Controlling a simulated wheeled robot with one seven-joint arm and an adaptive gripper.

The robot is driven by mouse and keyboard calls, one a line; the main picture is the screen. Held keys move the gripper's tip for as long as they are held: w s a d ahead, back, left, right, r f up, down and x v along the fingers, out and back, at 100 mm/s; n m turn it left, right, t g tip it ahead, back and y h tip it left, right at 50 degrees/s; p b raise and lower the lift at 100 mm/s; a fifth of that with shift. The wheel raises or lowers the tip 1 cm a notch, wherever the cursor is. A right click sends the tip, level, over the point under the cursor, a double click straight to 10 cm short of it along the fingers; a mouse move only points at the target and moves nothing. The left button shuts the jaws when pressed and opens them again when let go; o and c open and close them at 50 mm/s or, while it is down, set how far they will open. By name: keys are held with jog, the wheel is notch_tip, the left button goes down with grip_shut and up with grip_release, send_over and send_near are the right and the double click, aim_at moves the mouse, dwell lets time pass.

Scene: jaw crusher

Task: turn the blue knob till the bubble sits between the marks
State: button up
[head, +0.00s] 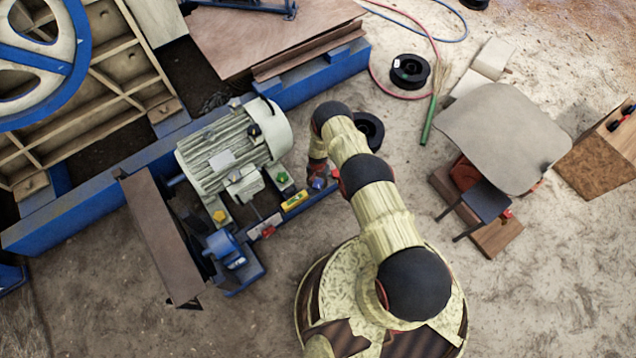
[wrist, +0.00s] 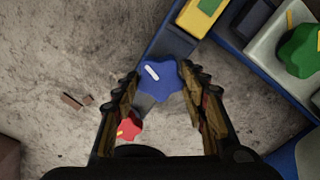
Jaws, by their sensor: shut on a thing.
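The blue knob (wrist: 158,80) is lobed and has a white pointer mark. In the wrist view it sits between my two fingertips, and my gripper (wrist: 162,78) is shut on it. In the head view the blue knob (head: 318,184) shows just below my gripper (head: 317,172), partly covered by it. A yellow level (head: 294,201) with a green vial lies to the left of the knob; part of it shows at the top of the wrist view (wrist: 202,12). The bubble and its marks are too small to make out.
A green knob (wrist: 300,50) and a red knob (wrist: 129,128) are near the blue one. A yellow knob (head: 219,216) sits by the ribbed motor (head: 235,145). Black spools (head: 410,71) and a grey-topped stool (head: 502,138) stand to the right on open ground.

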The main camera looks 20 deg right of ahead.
aim_at(318, 183)
jog(key=n, duration=0.3)
jog(key=shift+n, duration=0.4)
jog(key=n, duration=0.3)
jog(key=shift+n, duration=0.3)
jog(key=n, duration=0.6)
jog(key=shift+n, duration=0.3)
jog(key=o, duration=1.1)
jog(key=shift+o, duration=0.2)
jog(key=shift+a+r, duration=0.1)
notch_tip(318, 183, up, 12)
